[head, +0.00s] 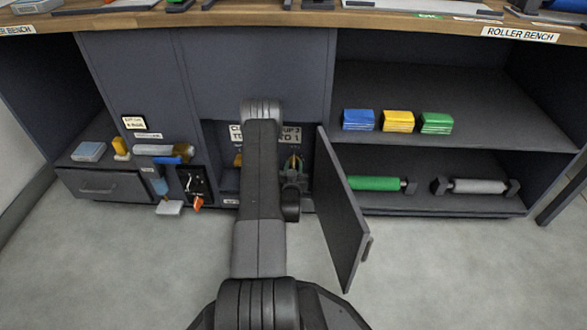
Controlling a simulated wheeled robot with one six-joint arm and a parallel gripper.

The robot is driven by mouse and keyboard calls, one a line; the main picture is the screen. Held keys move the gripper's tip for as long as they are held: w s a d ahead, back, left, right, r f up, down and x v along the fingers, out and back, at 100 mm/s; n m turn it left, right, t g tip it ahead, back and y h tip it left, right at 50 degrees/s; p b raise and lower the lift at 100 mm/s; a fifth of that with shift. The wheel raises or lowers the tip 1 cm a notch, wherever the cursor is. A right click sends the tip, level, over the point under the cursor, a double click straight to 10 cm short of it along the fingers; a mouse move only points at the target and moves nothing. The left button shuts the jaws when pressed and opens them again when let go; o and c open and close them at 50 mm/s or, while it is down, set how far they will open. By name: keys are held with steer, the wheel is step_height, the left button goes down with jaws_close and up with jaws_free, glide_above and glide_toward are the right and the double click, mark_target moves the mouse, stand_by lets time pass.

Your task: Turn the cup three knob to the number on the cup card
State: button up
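Below the card, right of my arm, is a small upright part with orange and green (295,162), possibly the cup three knob; I cannot tell for sure. My gripper (292,183) seems to be the dark shape just below it, mostly hidden by my own arm. Its fingers and any contact are not clear. A yellow part (238,160) shows left of my arm.
A dark door (343,215) stands open to the right of the compartment. Right shelves hold blue (358,119), yellow (398,120) and green (436,123) stacks, and green (375,183) and grey (478,186) rollers. A drawer (104,187) is at left. Floor in front is clear.

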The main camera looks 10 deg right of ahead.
jaws_close()
steer(key=shift+m, duration=0.4)
steer(key=m, duration=0.3)
steer(key=shift+d+m, duration=0.2)
steer(key=shift+m, duration=0.1)
steer(key=shift+s+d+f+m, duration=0.1)
steer(key=shift+m, duration=1)
steer(key=shift+s+d+f+m, duration=0.1)
steer(key=shift+m, duration=1)
jaws_free()
steer(key=shift+w, duration=0.1)
